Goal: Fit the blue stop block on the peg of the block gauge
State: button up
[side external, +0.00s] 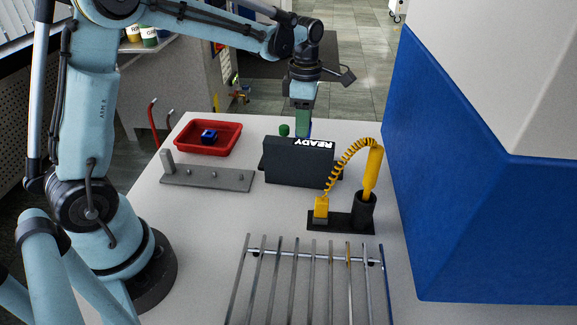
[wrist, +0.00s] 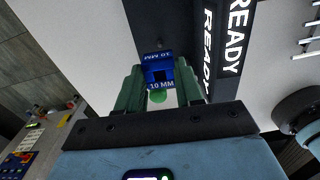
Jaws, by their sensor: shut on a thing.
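The black READY box (side external: 282,165) stands beside my gripper, with a round green part (side external: 284,130) behind it. A yellow tool with a coiled cord (side external: 371,172) stands in a black holder to the right. A metal rack (side external: 300,252) lies in front. A big blue machine (side external: 470,200) bounds the right.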

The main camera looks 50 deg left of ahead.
jog(key=shift+f, duration=2.45)
jog(key=shift+f, duration=1.25)
jog(key=o, duration=1.1)
jog(key=shift+o, duration=0.2)
notch_tip(320, 180, up, 12)
jog(key=shift+r, duration=0.1)
